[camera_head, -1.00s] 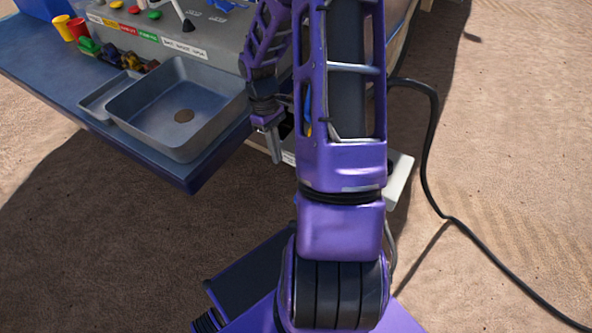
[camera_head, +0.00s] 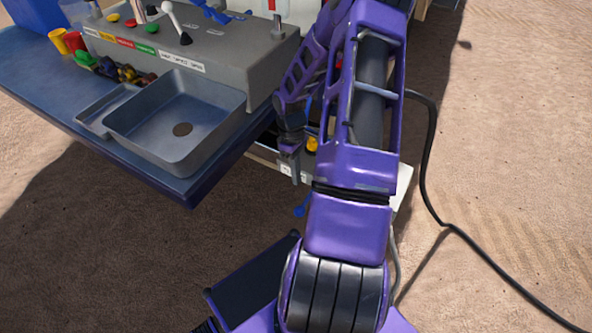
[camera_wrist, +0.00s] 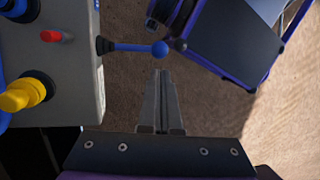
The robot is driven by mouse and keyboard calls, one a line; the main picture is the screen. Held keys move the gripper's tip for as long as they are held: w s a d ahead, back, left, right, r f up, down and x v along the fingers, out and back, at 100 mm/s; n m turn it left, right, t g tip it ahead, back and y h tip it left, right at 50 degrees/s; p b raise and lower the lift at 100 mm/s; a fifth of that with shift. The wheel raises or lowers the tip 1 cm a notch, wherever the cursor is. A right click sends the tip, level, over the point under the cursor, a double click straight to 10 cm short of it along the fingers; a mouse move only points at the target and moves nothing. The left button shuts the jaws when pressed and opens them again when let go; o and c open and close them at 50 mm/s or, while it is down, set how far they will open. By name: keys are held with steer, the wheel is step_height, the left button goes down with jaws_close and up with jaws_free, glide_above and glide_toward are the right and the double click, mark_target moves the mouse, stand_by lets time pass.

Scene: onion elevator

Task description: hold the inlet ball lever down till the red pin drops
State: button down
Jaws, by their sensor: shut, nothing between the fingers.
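A blue ball lever (camera_wrist: 138,47) sticks out from the side of a pale grey box (camera_wrist: 80,80) in the wrist view. Its ball end (camera_wrist: 160,48) lies just beyond my fingertips in the picture; I see no clear contact. The lever also shows in the head view (camera_head: 302,209), below the table edge. A red pin (camera_wrist: 52,36) stands out of the box's face, left of the lever. My gripper (camera_wrist: 160,74) is shut and empty, fingers together. In the head view my gripper (camera_head: 296,179) hangs beside the low box, partly behind my arm.
A yellow knob (camera_wrist: 22,95) sits on the box near the red pin. In the head view a sink (camera_head: 178,120) and a grey console (camera_head: 235,52) with a white ball lever (camera_head: 178,22) stand on the blue table. A black cable (camera_head: 424,175) runs over sand at the right.

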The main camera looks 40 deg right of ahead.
mark_target(299, 207)
steer(key=x, duration=0.9)
steer(key=shift+f+b, duration=0.25)
steer(key=shift+b, duration=0.05)
steer(key=shift+a+f, duration=0.1)
